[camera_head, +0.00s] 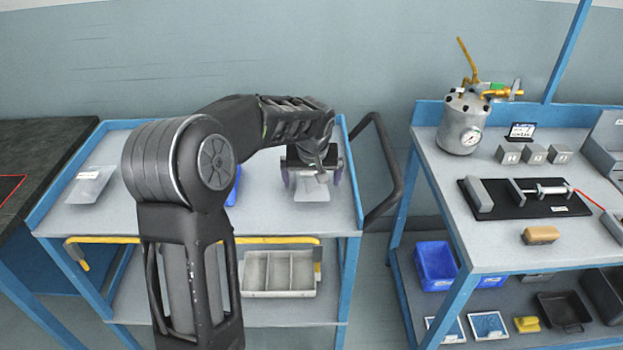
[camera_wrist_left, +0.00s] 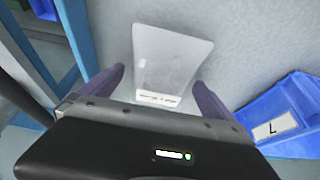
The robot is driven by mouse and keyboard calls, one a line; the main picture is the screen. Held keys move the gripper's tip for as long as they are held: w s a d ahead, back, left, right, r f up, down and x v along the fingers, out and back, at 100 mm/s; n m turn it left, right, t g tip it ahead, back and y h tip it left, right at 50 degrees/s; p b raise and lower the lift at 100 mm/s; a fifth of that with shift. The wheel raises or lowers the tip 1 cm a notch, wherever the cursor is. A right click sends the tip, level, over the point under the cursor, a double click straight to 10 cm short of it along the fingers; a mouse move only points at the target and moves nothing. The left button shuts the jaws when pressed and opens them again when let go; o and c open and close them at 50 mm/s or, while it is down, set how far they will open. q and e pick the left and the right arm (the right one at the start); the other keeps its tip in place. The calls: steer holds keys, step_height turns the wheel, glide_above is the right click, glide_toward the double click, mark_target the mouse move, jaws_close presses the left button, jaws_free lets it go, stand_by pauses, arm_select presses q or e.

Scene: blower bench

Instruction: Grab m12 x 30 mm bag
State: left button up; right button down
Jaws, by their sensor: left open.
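A pale translucent bag (camera_head: 312,189) lies flat on the right part of the cart's grey top. It also shows in the left wrist view (camera_wrist_left: 170,62), with a white label strip whose text is too small to read. My left gripper (camera_head: 312,180) is open above this bag. In the left wrist view its two purple fingers (camera_wrist_left: 157,85) stand on either side of the bag's labelled end, with nothing held. Another clear bag with a white label (camera_head: 90,184) lies at the cart's left end. My right gripper is in neither view.
A blue bin marked L (camera_wrist_left: 282,118) stands beside the bag, mostly behind my arm in the head view. The cart's black handle (camera_head: 384,165) is at right. A grey divided tray (camera_head: 279,274) sits on the lower shelf. A separate bench (camera_head: 450,185) at right holds a pressure pot (camera_head: 464,124).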

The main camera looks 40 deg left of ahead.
mark_target(312, 174)
arm_select(q)
steer(key=shift+c, duration=0.4)
steer(key=c, duration=1.9)
steer(key=shift+r, duration=0.1)
step_height(312, 174, up, 10)
steer(key=shift+f, duration=0.1)
stand_by(0.5)
